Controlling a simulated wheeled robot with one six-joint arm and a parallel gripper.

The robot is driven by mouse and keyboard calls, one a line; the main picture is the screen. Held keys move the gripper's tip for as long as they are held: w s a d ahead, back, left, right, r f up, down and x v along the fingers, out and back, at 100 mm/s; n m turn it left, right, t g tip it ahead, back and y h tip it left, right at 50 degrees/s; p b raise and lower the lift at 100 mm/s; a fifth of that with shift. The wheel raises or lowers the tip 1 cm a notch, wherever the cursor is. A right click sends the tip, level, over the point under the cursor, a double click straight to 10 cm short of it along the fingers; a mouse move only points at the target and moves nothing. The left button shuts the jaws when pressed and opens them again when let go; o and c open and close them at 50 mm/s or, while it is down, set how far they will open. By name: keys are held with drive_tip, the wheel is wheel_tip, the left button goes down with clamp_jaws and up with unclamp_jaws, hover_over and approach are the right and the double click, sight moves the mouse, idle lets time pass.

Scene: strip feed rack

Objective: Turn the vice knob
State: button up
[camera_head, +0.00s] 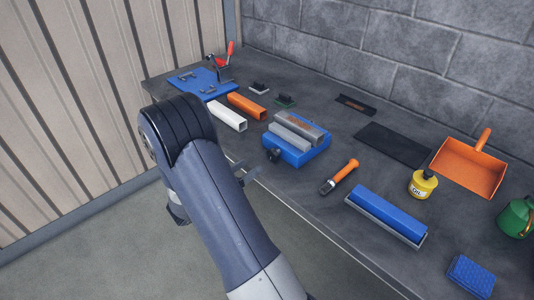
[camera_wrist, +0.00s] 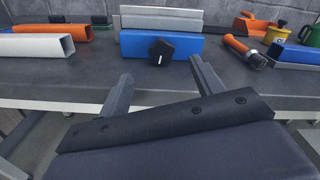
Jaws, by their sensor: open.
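The vice (camera_head: 288,149) has a blue base and grey jaws and sits near the front edge of the bench. Its black knob (camera_head: 273,155) faces the front. In the wrist view the knob (camera_wrist: 161,51) shows a white mark that looks roughly upright, in front of the blue vice body (camera_wrist: 190,46). My gripper (camera_wrist: 156,72) is open and empty, its two fingers apart. The knob appears beyond the fingertips and between them, not touched. In the head view my arm partly hides my gripper (camera_head: 250,174), which is just off the bench edge by the vice.
White (camera_head: 229,116) and orange (camera_head: 247,106) square tubes lie left of the vice. The bench front edge (camera_head: 330,226) lies below my gripper's fingers in view.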

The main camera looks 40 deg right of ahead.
sight(270, 154)
drive_tip(key=d, duration=0.5)
drive_tip(key=d+p, duration=0.1)
drive_tip(key=d, duration=0.2)
drive_tip(key=shift+w, duration=0.35)
drive_tip(key=shift+c, duration=0.4)
drive_tip(key=c, duration=0.9)
